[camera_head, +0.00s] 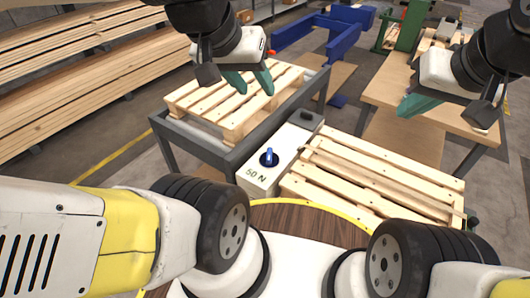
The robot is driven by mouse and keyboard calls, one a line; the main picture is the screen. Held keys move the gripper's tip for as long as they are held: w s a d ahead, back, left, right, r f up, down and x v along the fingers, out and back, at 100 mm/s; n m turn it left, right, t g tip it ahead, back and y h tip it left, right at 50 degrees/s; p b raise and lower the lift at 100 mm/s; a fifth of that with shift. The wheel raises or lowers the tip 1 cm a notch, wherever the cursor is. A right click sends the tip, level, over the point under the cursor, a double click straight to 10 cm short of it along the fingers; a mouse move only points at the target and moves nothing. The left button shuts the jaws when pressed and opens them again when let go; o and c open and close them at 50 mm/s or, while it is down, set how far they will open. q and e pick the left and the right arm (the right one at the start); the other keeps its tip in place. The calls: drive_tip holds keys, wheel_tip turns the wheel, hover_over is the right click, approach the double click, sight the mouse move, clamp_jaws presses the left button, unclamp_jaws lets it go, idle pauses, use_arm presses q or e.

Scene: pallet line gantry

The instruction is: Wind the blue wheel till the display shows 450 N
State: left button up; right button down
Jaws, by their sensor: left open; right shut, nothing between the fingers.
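The blue wheel (269,157) is a small round knob on top of a pale box (287,150). The display (256,175) on the box's near end reads 50 N. My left gripper (251,84) has green fingers, open and empty, pointing down over a wooden pallet, behind and slightly left of the wheel and apart from it. My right gripper (412,108) is shut and empty, in front of a wooden bench far to the right of the wheel. Nothing hides the wheel.
One pallet (213,107) lies on a dark-framed table (190,140) behind the box. Another pallet (376,172) lies right of the box. A wooden bench (391,82) and blue frame (340,42) stand behind. Lumber stacks (60,75) fill the left.

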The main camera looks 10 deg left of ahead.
use_arm(q)
drive_tip(key=shift+o, duration=0.2)
drive_tip(key=o, duration=0.3)
drive_tip(key=shift+w, duration=0.1)
drive_tip(key=o, duration=0.7)
drive_tip(key=shift+w+d+f+n+g+h, duration=0.2)
drive_tip(key=shift+w+n, duration=0.15)
drive_tip(key=shift+w, duration=0.25)
drive_tip(key=shift+w+d+f+n+g+h, duration=0.15)
drive_tip(key=shift+w+n, duration=0.2)
drive_tip(key=shift+w, duration=0.2)
drive_tip(key=shift+o, duration=0.2)
drive_tip(key=n+g+y, duration=0.3)
drive_tip(key=n+g, duration=0.3)
drive_tip(key=n, duration=1.3)
hover_over(269, 153)
drive_tip(key=shift+t, duration=0.25)
wheel_tip(269, 153, down, 34)
drive_tip(key=shift+d+f, duration=0.15)
wheel_tip(269, 153, down, 8)
drive_tip(key=shift+r, duration=0.1)
